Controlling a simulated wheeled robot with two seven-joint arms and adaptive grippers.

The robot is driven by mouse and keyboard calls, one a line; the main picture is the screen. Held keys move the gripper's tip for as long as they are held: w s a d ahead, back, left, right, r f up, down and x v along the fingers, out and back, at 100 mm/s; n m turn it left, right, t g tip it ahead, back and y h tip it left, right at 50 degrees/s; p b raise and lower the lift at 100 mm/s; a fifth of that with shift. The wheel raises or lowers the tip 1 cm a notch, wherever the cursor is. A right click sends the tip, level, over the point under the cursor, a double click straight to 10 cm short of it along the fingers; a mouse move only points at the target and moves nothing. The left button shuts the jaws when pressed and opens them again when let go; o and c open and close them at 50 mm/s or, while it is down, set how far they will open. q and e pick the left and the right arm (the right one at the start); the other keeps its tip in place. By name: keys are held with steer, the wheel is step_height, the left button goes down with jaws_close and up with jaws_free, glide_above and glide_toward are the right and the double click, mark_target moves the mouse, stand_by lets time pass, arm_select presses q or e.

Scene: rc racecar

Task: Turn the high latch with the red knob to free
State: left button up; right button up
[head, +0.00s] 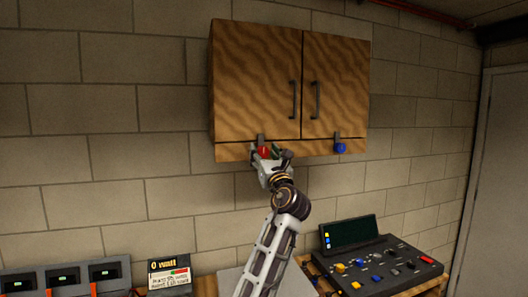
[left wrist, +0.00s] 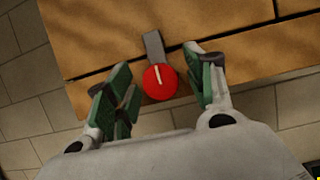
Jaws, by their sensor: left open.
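The red knob (head: 264,152) sits at the lower left of the wooden wall cabinet (head: 255,80). In the left wrist view the red knob (left wrist: 160,82) carries a white line and a grey latch bar (left wrist: 154,47) points up from it across the door seam. My left gripper (head: 268,158) is at the knob, and in the left wrist view my left gripper (left wrist: 160,90) is open, with green-padded fingers on either side of the knob. Gaps show between the fingers and the knob. My right gripper is not in view.
A blue knob (head: 340,149) with its own latch bar sits at the cabinet's lower right. Two dark door handles (head: 293,99) stick out above. A control console (head: 375,265) and a small sign box (head: 169,273) stand below. The wall beside the cabinet is clear.

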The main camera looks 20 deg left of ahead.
arm_select(q)
steer(key=shift+w+a, duration=0.1)
steer(key=shift+w, duration=0.05)
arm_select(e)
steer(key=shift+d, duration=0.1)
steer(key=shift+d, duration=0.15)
arm_select(q)
steer(key=shift+c, duration=0.5)
steer(key=c, duration=0.9)
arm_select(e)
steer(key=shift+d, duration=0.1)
